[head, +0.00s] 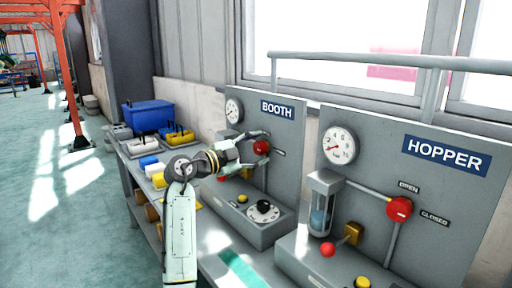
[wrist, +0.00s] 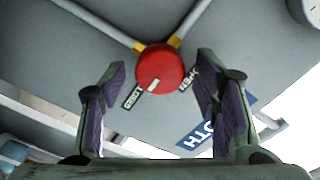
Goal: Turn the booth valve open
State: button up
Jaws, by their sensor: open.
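The booth valve is a round red knob (wrist: 160,68) with a white mark, on the grey BOOTH panel (head: 290,135). It also shows in the head view (head: 262,147), beside my gripper's fingers. My gripper (wrist: 160,82) is open, with one finger on each side of the knob in the wrist view and visible gaps between. Two small labels sit near the knob, one of them a CLOSED label (wrist: 133,96); the white mark points towards it. In the head view my gripper (head: 259,148) reaches towards the panel from the left.
To the right stands the HOPPER panel (head: 478,190) with its own red knob (head: 399,208), gauge (head: 340,145) and a red-tipped lever (head: 328,250). A dial (head: 263,211) sits on the ledge below the booth valve. A blue bin (head: 147,115) and yellow parts lie on the bench behind.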

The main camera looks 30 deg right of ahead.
jog(key=shift+c, duration=0.5)
jog(key=c, duration=1)
